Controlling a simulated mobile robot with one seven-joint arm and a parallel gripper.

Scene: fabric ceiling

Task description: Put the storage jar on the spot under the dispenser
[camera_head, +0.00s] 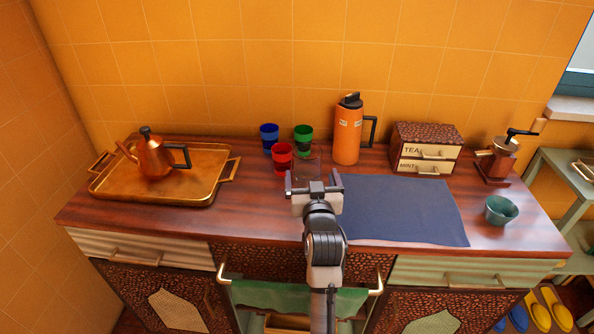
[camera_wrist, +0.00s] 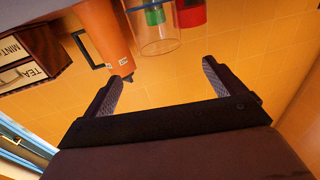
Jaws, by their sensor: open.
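A clear glass vessel, which looks like the storage jar (camera_head: 308,161), stands on the counter beside the red and green cups. It also shows at the top of the upside-down wrist view (camera_wrist: 153,38), with a green cup seen through it. My gripper (camera_head: 314,184) is in front of the jar in the head view, open and empty; both fingers also show apart in the wrist view (camera_wrist: 162,78). No thing is plainly a dispenser; a copper grinder-like device with a crank (camera_head: 498,158) stands at the counter's right end. No marked spot under it can be made out.
Blue (camera_head: 269,136), green (camera_head: 303,134) and red (camera_head: 282,158) cups crowd the jar. An orange flask (camera_head: 347,135), a drawer box (camera_head: 426,149), a dark mat (camera_head: 405,212), a teal bowl (camera_head: 501,211) and a brass tray (camera_head: 205,183) with a copper pot (camera_head: 153,158) occupy the counter.

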